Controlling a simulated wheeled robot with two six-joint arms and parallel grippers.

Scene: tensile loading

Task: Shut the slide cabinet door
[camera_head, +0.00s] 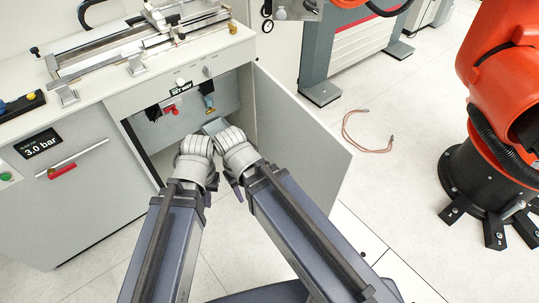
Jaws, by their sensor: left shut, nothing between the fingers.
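The slide cabinet (235,57) stands at the left under a bench top carrying a metal slide rig (140,40). Its grey door (300,122) stands wide open, hinged at the right side of the opening and swung out toward the front right. My two arms reach up from the bottom and their wrists meet close together in front of the opening. My left gripper (214,126) is shut and empty, near the opening, and does not visibly touch the door. My right wrist is just left of the door; its fingers are hidden, so their state is unclear.
Inside the cabinet are a red-handled valve (171,107) and a blue-and-yellow fitting (209,103). An orange robot arm (500,60) stands at the right. A copper-coloured hose (366,138) lies on clear floor beyond the door.

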